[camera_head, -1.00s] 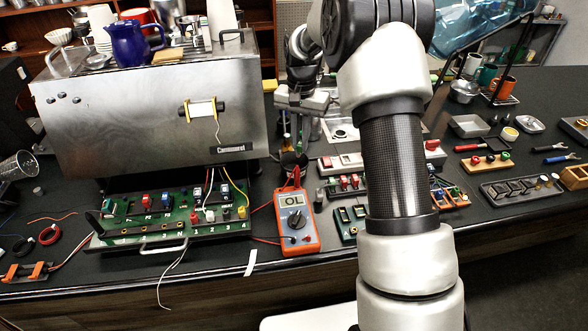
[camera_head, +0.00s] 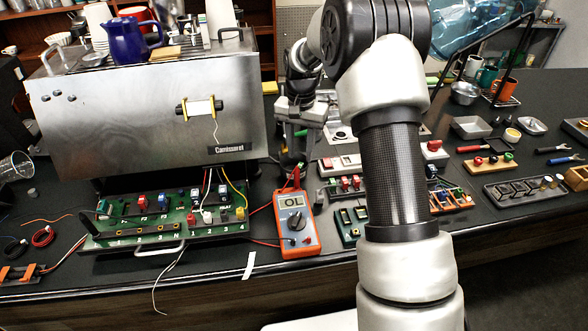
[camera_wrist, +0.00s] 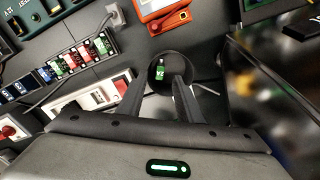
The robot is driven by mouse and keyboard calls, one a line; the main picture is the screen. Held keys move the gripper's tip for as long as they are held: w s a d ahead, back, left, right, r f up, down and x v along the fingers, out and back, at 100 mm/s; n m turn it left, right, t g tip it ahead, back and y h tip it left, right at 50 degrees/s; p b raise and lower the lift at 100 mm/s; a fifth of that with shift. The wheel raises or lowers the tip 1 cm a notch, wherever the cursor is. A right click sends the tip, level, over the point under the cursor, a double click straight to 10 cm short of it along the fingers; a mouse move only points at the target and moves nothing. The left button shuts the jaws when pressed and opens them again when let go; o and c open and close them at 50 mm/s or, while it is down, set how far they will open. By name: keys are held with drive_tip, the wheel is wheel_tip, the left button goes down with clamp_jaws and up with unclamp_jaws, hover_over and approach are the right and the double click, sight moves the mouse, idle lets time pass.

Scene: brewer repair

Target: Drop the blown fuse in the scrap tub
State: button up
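The scrap tub (camera_wrist: 181,62) is a small round black cup, seen from above in the wrist view. A small green fuse (camera_wrist: 160,72) with a pale label shows inside its round outline and seems to lie in it. My gripper (camera_wrist: 165,82) points down at the tub. Its two dark fingers stand apart with a gap wider than the fuse, and the fuse looks nearer the left finger. In the head view my gripper (camera_head: 291,155) is low behind the multimeter, where the fingertips and tub are dark and hard to separate.
The orange multimeter (camera_head: 297,225) stands close in front of the tub. The fuse board (camera_head: 165,220) lies left, below the steel brewer (camera_head: 150,110). Racks of coloured fuses (camera_wrist: 80,60) and a white switch block (camera_wrist: 92,97) lie beside my gripper in the wrist view.

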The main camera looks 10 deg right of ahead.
sight(300, 165)
wheel_tip(300, 165, up, 17)
drive_tip(key=shift+r+p, duration=0.2)
drive_tip(key=shift+p, duration=0.2)
drive_tip(key=s+r+n+t+p, duration=0.1)
drive_tip(key=s+r+n+t, duration=0.1)
drive_tip(key=s+r, duration=0.45)
drive_tip(key=s+r+n+t, duration=0.1)
drive_tip(key=s+r, duration=0.3)
drive_tip(key=s, duration=0.6)
drive_tip(key=s+f+n+t+p, duration=0.1)
drive_tip(key=s+f+n+t, duration=0.1)
drive_tip(key=s, duration=1.4)
wheel_tip(300, 165, down, 2)
drive_tip(key=shift+s+f+n+t, duration=0.2)
drive_tip(key=shift+s+n+t, duration=0.1)
drive_tip(key=shift+n, duration=0.2)
